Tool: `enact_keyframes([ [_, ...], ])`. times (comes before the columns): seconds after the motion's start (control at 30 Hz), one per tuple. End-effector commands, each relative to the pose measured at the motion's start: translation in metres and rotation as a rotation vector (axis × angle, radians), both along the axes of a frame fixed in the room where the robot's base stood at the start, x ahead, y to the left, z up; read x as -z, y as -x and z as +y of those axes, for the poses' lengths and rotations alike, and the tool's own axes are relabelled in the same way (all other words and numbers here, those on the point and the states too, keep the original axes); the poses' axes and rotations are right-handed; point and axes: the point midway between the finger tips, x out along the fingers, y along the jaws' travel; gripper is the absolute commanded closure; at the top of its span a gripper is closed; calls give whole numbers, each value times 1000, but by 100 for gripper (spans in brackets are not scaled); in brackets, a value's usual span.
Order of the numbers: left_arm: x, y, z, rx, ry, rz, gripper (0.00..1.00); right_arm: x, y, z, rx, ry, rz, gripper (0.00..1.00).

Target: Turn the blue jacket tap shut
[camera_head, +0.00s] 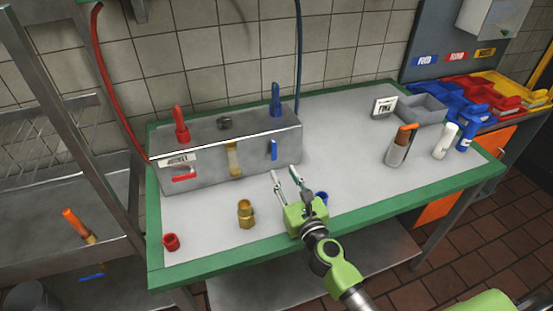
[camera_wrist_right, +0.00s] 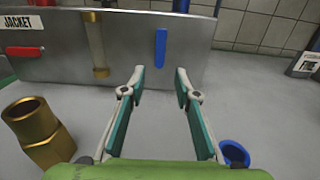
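The blue jacket tap (camera_head: 273,150) is a lever on the front face of a steel box (camera_head: 205,160) labelled JACKET. It stands upright, and also shows vertical in the right wrist view (camera_wrist_right: 160,47). A red tap lever (camera_head: 184,177) lies horizontal at the left of the same face. My right gripper (camera_head: 283,176) is open and empty in front of the box, below the blue lever. In the right wrist view its fingertips (camera_wrist_right: 160,75) are spread either side of the lever's line, apart from it. My left gripper is not in view.
A brass fitting (camera_head: 246,214) stands left of my right gripper, and a blue cap (camera_head: 322,198) lies right beside it. A red cap (camera_head: 171,242) lies front left. Bottles (camera_head: 398,148) and grey bins (camera_head: 422,108) stand at the right. The table's middle right is clear.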

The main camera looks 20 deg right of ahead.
Motion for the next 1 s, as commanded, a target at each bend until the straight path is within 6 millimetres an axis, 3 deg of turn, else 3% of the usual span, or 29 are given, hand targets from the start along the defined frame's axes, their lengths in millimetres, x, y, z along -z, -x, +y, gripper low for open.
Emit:
enact_keyframes([
  [0.1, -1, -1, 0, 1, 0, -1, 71, -1, -27, 1, 0, -1, -1, 71],
  [0.33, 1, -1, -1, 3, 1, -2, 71, 0, -60, 2, -1, 0, -1, 71],
  [0.77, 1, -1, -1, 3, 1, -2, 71, 0, -70, 3, -2, 1, 0, 71],
  [0.9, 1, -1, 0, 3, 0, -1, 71, 0, -70, 3, -2, 1, 0, 100],
  [1.0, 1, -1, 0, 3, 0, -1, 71, 0, -70, 3, -2, 1, 0, 100],
])
